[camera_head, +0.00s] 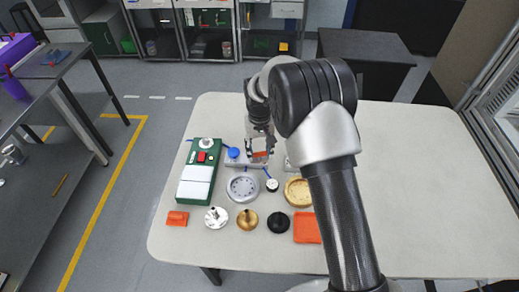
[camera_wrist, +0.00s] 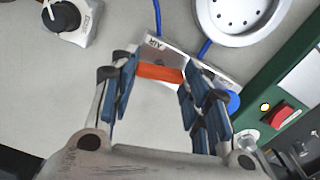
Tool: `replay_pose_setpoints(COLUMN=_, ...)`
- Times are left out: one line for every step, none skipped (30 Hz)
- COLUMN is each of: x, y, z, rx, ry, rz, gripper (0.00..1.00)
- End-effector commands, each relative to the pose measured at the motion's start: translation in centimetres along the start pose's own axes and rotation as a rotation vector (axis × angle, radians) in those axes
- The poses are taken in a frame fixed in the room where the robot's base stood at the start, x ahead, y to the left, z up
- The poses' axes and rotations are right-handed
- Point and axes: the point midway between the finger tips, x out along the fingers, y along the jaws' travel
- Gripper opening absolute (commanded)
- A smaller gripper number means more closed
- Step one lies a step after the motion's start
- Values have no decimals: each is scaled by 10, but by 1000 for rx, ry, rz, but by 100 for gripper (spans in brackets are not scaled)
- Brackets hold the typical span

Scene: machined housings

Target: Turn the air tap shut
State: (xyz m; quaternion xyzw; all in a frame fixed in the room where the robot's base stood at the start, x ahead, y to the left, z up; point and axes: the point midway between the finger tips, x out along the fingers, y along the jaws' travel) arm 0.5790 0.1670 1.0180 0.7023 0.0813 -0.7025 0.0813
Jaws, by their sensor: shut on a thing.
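The air tap has an orange handle (camera_wrist: 160,72) on a pale plate with an "AIR" label (camera_wrist: 157,42). In the wrist view the handle lies crosswise between the two fingers of my gripper (camera_wrist: 160,76), which are shut on it. In the head view my gripper (camera_head: 260,146) is above the plate (camera_head: 238,163), and the orange handle (camera_head: 260,154) shows just under it. A blue round knob (camera_head: 233,153) is on the same plate, left of the gripper. The tap's body is mostly hidden by the gripper.
A green box (camera_head: 184,190) with a red button (camera_head: 201,157) stands left of the plate. A grey round housing (camera_head: 242,187), a black-and-white dial (camera_head: 272,185) and a tan round housing (camera_head: 298,192) are in front. Several small parts and an orange tray (camera_head: 306,228) lie nearer. The table's right side is clear.

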Motion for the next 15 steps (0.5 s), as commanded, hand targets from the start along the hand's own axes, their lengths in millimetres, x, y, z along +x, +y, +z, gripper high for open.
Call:
replay_pose_setpoints(x=0, y=0, z=0, rx=36, ry=1, rz=0, gripper=19)
replay_pose_setpoints(x=0, y=0, z=0, rx=58, ry=1, rz=0, gripper=19)
replay_pose_setpoints(x=0, y=0, z=0, rx=86, ry=1, rz=0, gripper=19)
replay_pose_setpoints(x=0, y=0, z=0, rx=105, ry=1, rz=0, gripper=19)
replay_pose_setpoints(x=0, y=0, z=0, rx=123, ry=1, rz=0, gripper=19)
replay_pose_setpoints(x=0, y=0, z=0, rx=147, ry=1, rz=0, gripper=19)
replay_pose_setpoints(x=0, y=0, z=0, rx=163, ry=1, rz=0, gripper=19)
replay_pose_setpoints(x=0, y=0, z=0, rx=177, ry=1, rz=0, gripper=19)
replay_pose_setpoints(x=0, y=0, z=0, rx=196, ry=1, rz=0, gripper=19)
replay_pose_setpoints(x=0, y=0, z=0, rx=208, ry=1, rz=0, gripper=19)
replay_pose_setpoints(x=0, y=0, z=0, rx=218, ry=1, rz=0, gripper=19)
replay_pose_setpoints(x=0, y=0, z=0, rx=232, ry=1, rz=0, gripper=19)
replay_pose_setpoints(x=0, y=0, z=0, rx=240, ry=1, rz=0, gripper=19)
replay_pose_setpoints(x=0, y=0, z=0, rx=248, ry=1, rz=0, gripper=19)
replay_pose_setpoints(x=0, y=0, z=0, rx=257, ry=1, rz=0, gripper=19)
